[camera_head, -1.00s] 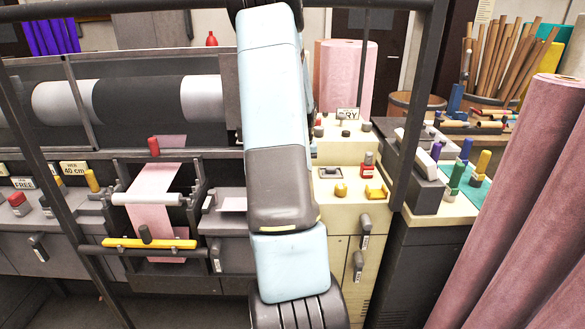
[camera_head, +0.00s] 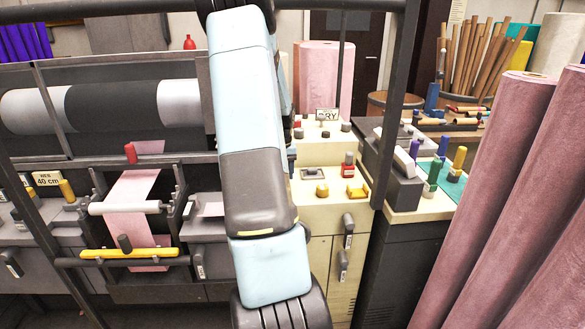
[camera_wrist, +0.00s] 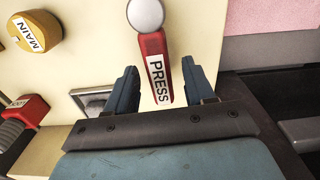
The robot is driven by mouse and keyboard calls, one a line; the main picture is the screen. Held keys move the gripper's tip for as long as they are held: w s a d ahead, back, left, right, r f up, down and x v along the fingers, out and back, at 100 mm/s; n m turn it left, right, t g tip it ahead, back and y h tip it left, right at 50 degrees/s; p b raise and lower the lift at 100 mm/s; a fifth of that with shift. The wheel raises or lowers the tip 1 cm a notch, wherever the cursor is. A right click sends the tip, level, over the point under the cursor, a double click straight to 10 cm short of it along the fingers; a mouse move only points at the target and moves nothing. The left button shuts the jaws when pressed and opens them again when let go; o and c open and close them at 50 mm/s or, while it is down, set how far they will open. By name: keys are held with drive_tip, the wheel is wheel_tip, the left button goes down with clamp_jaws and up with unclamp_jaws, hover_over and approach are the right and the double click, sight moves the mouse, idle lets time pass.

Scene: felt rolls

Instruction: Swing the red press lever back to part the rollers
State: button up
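The red press lever (camera_wrist: 156,68), labelled PRESS and tipped with a pale round knob (camera_wrist: 146,14), shows in the wrist view against a cream panel. My gripper (camera_wrist: 161,88) is open, with one blue finger on each side of the lever in the picture. Gaps show between the lever and both fingers. I cannot tell how deep the lever sits between them. In the head view my own arm covers the lever and most of the gripper. The rollers that the lever moves cannot be made out for certain.
The cream cabinet (camera_head: 327,223) carries a yellow knob (camera_head: 322,190), labelled MAIN (camera_wrist: 35,32) in the wrist view, and a red control (camera_head: 348,160). A pink web (camera_head: 133,190) runs through the machine at left. Tall pink felt rolls (camera_head: 490,190) stand at right.

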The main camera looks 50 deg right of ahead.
wheel_tip(320, 180, up, 14)
drive_tip(key=shift+f, duration=0.15)
idle(0.6)
drive_tip(key=shift+a, duration=0.1)
idle(0.4)
